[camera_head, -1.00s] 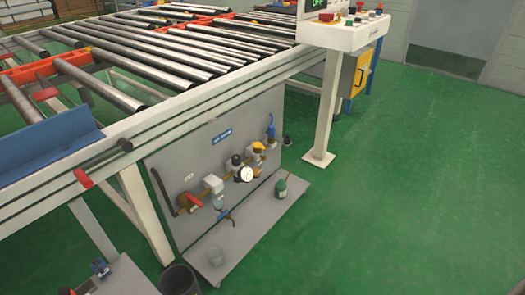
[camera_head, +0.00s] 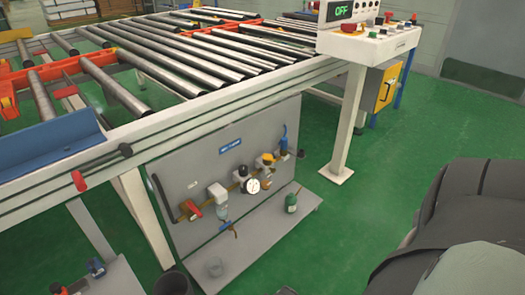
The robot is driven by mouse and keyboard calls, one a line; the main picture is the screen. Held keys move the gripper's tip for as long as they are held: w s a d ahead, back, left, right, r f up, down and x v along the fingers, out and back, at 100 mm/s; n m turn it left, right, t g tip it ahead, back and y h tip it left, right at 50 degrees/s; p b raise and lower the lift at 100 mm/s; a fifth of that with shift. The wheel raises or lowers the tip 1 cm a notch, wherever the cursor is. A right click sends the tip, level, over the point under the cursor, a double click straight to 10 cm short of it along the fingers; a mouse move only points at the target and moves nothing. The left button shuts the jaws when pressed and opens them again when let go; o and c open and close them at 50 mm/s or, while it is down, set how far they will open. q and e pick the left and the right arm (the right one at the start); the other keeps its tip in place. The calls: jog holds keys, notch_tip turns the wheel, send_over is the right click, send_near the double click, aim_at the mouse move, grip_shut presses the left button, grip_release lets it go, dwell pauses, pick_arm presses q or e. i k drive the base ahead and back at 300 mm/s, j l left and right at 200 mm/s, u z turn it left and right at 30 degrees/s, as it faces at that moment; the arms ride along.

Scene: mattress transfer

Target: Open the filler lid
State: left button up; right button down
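A grey panel (camera_head: 190,160) under the roller conveyor carries a row of air fittings. From left to right are a red-handled valve (camera_head: 190,209), a white-topped unit with a clear bowl (camera_head: 218,195), a dark-knobbed unit with a round white gauge (camera_head: 253,186), a unit with a yellow-orange top (camera_head: 266,160) and a blue fitting (camera_head: 284,138). I cannot tell which part is the filler lid or whether it is open. Neither of my grippers can be made out.
A white leg (camera_head: 349,125) supports the control box (camera_head: 365,42), whose display reads OFF. Green floor (camera_head: 370,200) is open right of the shelf.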

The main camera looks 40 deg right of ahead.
aim_at(266, 156)
jog(key=k+l+u, duration=0.15)
jog(key=l, duration=0.2)
jog(key=l+u, duration=0.1)
jog(key=l, duration=0.3)
jog(key=k+l+u, duration=0.15)
jog(key=l, duration=0.15)
jog(key=k+l, duration=0.15)
jog(key=l, duration=0.2)
jog(key=k+l, duration=0.1)
jog(key=l, duration=0.25)
jog(key=k+l+u, duration=0.1)
jog(key=l, duration=0.3)
jog(key=k+l, duration=0.2)
jog(key=l, duration=0.15)
jog(key=k+l, duration=0.15)
jog(key=l, duration=0.2)
jog(key=k+l+u, duration=0.1)
jog(key=l, duration=0.25)
jog(key=k, duration=0.05)
